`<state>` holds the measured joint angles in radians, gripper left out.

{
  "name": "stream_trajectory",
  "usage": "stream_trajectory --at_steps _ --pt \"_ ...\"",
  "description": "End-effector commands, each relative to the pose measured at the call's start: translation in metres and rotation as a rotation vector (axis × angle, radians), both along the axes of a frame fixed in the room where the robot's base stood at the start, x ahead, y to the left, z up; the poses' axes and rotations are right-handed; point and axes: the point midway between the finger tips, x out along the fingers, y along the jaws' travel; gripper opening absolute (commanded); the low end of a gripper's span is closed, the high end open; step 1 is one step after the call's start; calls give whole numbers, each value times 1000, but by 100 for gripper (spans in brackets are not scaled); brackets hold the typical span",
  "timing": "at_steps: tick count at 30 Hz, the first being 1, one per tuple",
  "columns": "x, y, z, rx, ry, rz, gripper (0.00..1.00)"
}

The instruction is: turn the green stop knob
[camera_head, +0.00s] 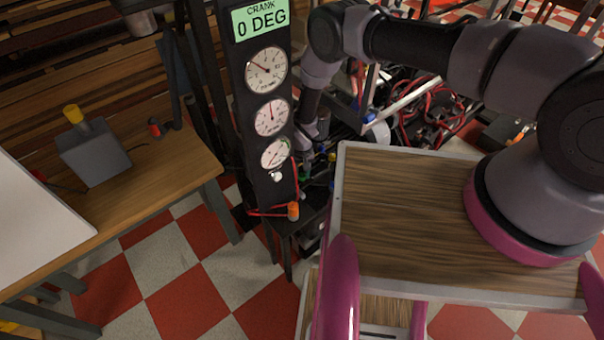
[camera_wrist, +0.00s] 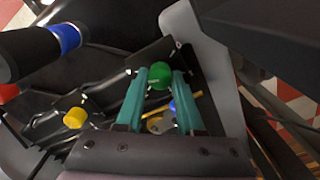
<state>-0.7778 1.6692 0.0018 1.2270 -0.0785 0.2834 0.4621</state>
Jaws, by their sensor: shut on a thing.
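The green stop knob (camera_wrist: 160,76) is round and shows in the upper middle of the wrist view. My gripper (camera_wrist: 160,84) has its two teal fingers on either side of the knob, with the tips against it. The jaws are shut on it. In the head view my arm reaches down behind the gauge panel, and my gripper (camera_head: 312,150) is small and partly hidden there. The knob's base and shaft are hidden or too dark to make out.
A yellow knob (camera_wrist: 74,118) lies left of my fingers, and a blue part is close by the right finger. A black cylinder with a blue band (camera_wrist: 64,38) is at upper left. The gauge panel (camera_head: 262,110) reads "CRANK 0 DEG". A wooden bench (camera_head: 150,185) stands left.

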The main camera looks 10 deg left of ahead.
Motion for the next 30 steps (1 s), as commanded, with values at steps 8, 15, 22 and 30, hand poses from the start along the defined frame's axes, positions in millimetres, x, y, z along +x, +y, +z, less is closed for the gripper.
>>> stream_trajectory --at_steps 8,15,22,30 --pt "0 0 0 0 0 236 0" --pt "0 -1 0 0 1 463 0" --pt "0 0 0 0 1 683 0" --pt "1 0 0 1 0 939 0"
